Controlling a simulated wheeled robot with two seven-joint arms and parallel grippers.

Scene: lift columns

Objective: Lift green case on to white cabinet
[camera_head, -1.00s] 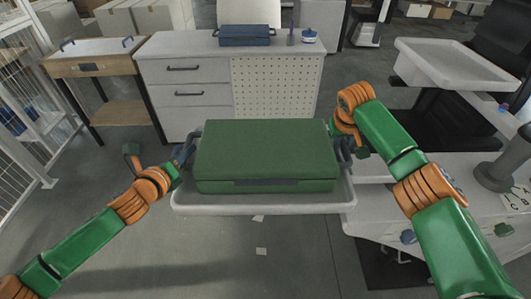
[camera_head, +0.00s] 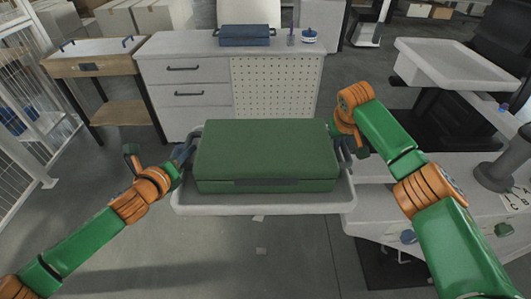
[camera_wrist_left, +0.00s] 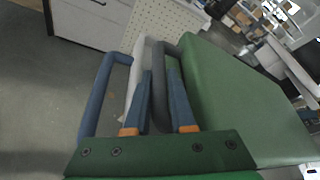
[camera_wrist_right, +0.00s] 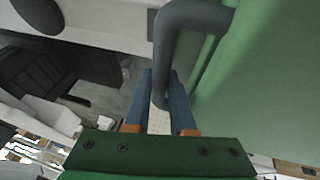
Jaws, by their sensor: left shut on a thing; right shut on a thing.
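The green case (camera_head: 265,153) lies flat in the middle of the head view, in or just over a white tray (camera_head: 262,203). I cannot tell if its underside touches the tray. My left gripper (camera_head: 182,156) is at its left end, its fingers (camera_wrist_left: 162,95) shut on the case's dark grey handle (camera_wrist_left: 160,58). My right gripper (camera_head: 342,150) is at the right end, its fingers (camera_wrist_right: 160,105) shut on the other grey handle (camera_wrist_right: 166,50). The white cabinet (camera_head: 185,75) stands beyond the case, with drawers and a perforated panel.
On the cabinet top are a blue case (camera_head: 245,35), a small blue-and-white container (camera_head: 309,36) and a bottle; the left part of the top is clear. A wooden table (camera_head: 88,67) stands left of it. A white bench (camera_head: 450,205) and a raised tray (camera_head: 455,62) are at right.

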